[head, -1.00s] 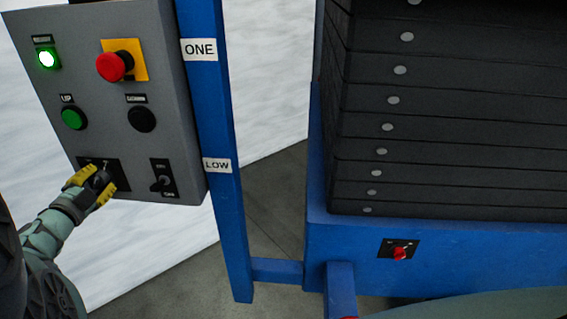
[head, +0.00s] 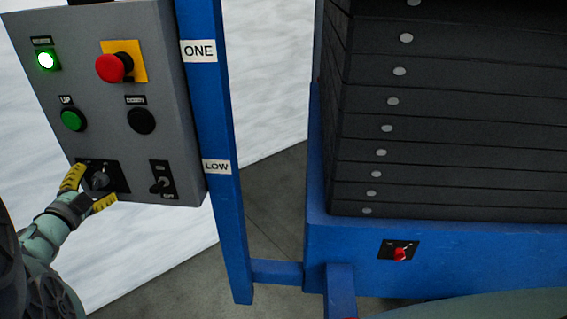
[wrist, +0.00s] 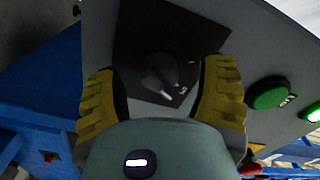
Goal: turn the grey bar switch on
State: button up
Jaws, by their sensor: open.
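The grey bar switch (head: 100,180) is a grey knob on a black square plate at the lower left of the grey control panel (head: 165,105). In the wrist view the switch (wrist: 160,72) shows between my fingers, with white marks on the plate beside it. Which way its bar points is hard to tell. My gripper (head: 89,189) is open, its two yellow fingers spread on either side of the switch. The wrist view shows the open gripper (wrist: 160,84) with a gap from each finger to the knob. Nothing is held.
A toggle switch (head: 160,184) sits right of the bar switch. Above are a green button (head: 73,119), a black button (head: 141,119), a red mushroom button (head: 111,68) and a lit green lamp (head: 46,60). A blue post (head: 222,110) stands right of the panel.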

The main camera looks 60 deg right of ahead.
jog(key=v, duration=1.1)
jog(key=shift+a, duration=0.1)
